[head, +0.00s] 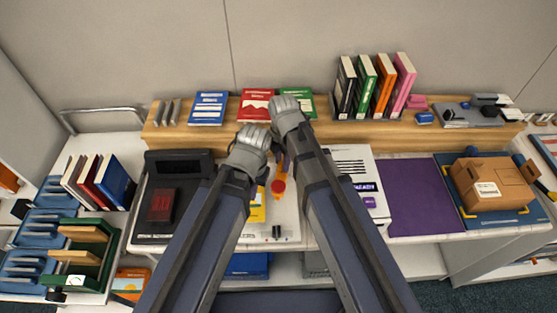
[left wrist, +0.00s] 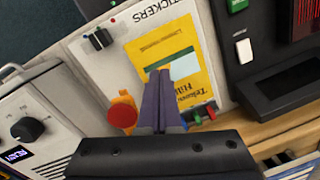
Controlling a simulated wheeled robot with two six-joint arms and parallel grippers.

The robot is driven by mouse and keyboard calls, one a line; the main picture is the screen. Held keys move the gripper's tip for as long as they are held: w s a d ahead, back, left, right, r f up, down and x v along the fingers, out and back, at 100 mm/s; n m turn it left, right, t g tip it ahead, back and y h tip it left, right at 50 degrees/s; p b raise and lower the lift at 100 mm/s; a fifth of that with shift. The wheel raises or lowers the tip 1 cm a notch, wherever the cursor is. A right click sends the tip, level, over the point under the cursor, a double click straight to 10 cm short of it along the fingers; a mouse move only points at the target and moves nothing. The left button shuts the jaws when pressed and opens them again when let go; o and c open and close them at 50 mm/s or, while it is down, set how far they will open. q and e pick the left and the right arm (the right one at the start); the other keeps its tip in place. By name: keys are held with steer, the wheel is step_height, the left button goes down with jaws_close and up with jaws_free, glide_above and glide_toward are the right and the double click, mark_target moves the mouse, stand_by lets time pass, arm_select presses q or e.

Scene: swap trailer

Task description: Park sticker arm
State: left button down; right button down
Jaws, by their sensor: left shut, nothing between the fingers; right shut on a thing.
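The sticker station is a white panel (left wrist: 85,60) marked STICKERS, with a yellow card (left wrist: 172,62) bearing a pale strip. The orange sticker arm (head: 276,198) with a red round knob (head: 278,186) lies just right of the card in the head view; the knob also shows in the left wrist view (left wrist: 122,115). My left gripper (left wrist: 164,78) is shut and empty over the card, left of the knob in the head view. My right gripper (head: 284,160) is shut on the sticker arm's far end; its fingertips are mostly hidden by my wrist.
A dark device (head: 152,222) with a red box stands left of the station. A wooden shelf (head: 225,135) with books runs behind. My two forearms are close together.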

steer(key=shift+d+n, duration=0.5)
steer(key=shift+n, duration=0.6)
steer(key=shift+d, duration=0.1)
steer(key=c, duration=0.6)
jaws_free()
arm_select(q)
steer(key=shift+r, duration=0.1)
arm_select(e)
step_height(320, 180, up, 8)
steer(key=p, duration=0.8)
arm_select(q)
step_height(320, 180, up, 8)
steer(key=shift+f, duration=0.2)
arm_select(e)
steer(key=shift+f, duration=0.1)
